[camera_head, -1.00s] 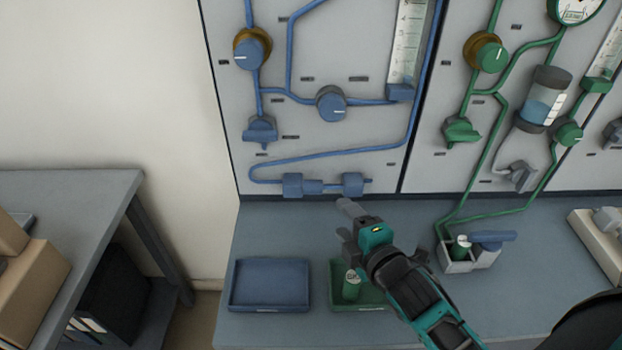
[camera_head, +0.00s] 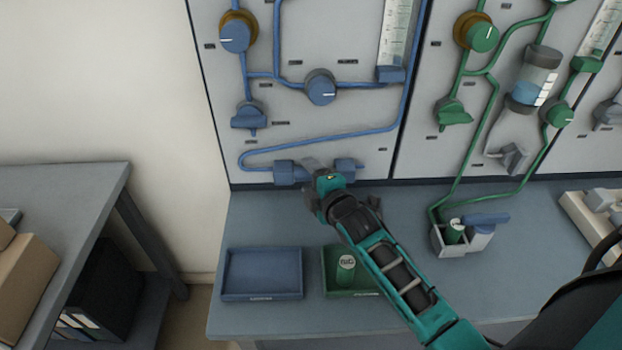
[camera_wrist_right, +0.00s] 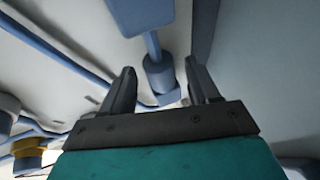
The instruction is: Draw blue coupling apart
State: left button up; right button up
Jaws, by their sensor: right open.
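The blue coupling sits low on the left panel, on the blue pipe. Its left block (camera_head: 285,172) and right block (camera_head: 345,168) show on either side of my right gripper (camera_head: 312,165), which hides the middle part. In the right wrist view, a blue block (camera_wrist_right: 142,14) is at the top, and a thin rod joins it to a short blue cylinder (camera_wrist_right: 158,78). The open fingers of my right gripper (camera_wrist_right: 160,82) stand on either side of this cylinder, with gaps visible. My left gripper is not in view.
A grey holder (camera_head: 447,241) with a green part is at the right. Blue pipes and knobs cover the panel above.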

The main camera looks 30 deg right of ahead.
jog(key=shift+w, duration=0.1)
jog(key=shift+c, duration=0.3)
grip_shut()
dwell(0.4)
